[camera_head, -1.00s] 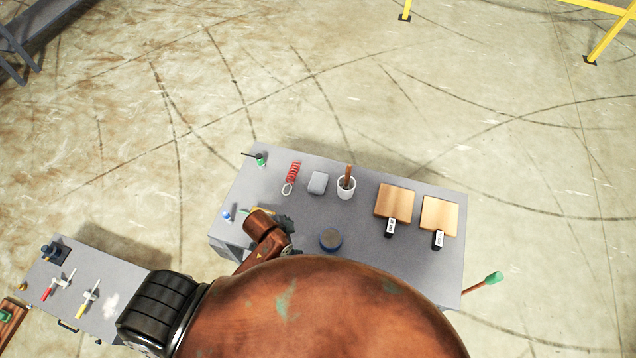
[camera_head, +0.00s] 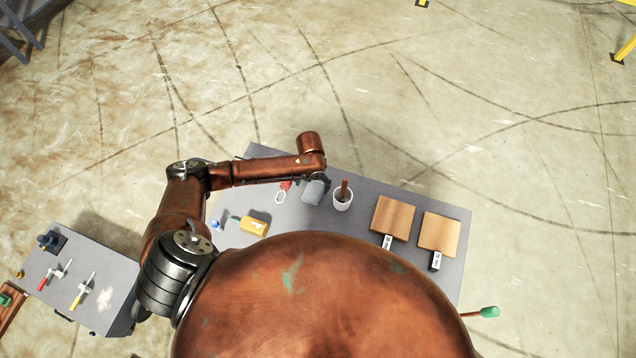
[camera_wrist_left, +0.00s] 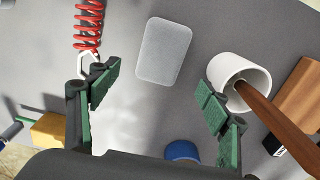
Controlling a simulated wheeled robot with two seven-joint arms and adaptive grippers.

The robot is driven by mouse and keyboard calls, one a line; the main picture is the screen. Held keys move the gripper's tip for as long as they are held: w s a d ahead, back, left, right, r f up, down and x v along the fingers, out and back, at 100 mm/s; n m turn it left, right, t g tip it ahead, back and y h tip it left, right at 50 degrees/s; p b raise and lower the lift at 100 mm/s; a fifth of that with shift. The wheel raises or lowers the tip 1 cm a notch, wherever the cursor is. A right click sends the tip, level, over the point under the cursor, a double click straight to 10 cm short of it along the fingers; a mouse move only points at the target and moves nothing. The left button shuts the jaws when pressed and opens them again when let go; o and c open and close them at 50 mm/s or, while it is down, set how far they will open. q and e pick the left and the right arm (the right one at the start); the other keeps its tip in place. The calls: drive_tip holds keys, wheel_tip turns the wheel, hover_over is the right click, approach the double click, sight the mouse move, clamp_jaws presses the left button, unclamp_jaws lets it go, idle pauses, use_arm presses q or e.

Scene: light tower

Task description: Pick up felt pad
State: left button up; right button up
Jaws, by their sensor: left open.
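The felt pad looks like a light grey rounded rectangle (camera_head: 314,191) lying flat on the grey table, between a red coiled cord and a white cup. In the left wrist view the pad (camera_wrist_left: 164,52) lies just beyond the fingertips, fully visible and untouched. My left gripper (camera_wrist_left: 158,95) is open and empty, with its green-padded fingers spread wider than the pad. In the head view the left forearm reaches over the table's back and its gripper is mostly hidden under the wrist beside the pad. My right gripper is in neither view.
The white cup (camera_wrist_left: 240,78) with a brown handle in it stands close to my right-hand finger in the wrist view. The red cord (camera_wrist_left: 88,25) with its metal hook is near the other finger. Two wooden blocks (camera_head: 394,216) (camera_head: 438,232) and a yellow object (camera_head: 254,223) also lie on the table.

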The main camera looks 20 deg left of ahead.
sight(313, 190)
use_arm(q)
drive_tip(key=shift+w+a, duration=0.1)
drive_tip(key=shift+a, duration=0.15)
drive_tip(key=shift+w+d+f, duration=0.1)
drive_tip(key=shift+w+f, duration=0.1)
drive_tip(key=shift+f, duration=0.45)
drive_tip(key=shift+w+d+f, duration=0.1)
drive_tip(key=shift+w+f, duration=0.05)
drive_tip(key=shift+f, duration=0.8)
wheel_tip(313, 190, down, 3)
drive_tip(key=shift+w+f, duration=0.15)
drive_tip(key=shift+f, duration=0.55)
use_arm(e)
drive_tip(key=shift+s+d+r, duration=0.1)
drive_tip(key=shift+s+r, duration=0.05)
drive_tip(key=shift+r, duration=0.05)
use_arm(q)
drive_tip(key=shift+c, duration=0.7)
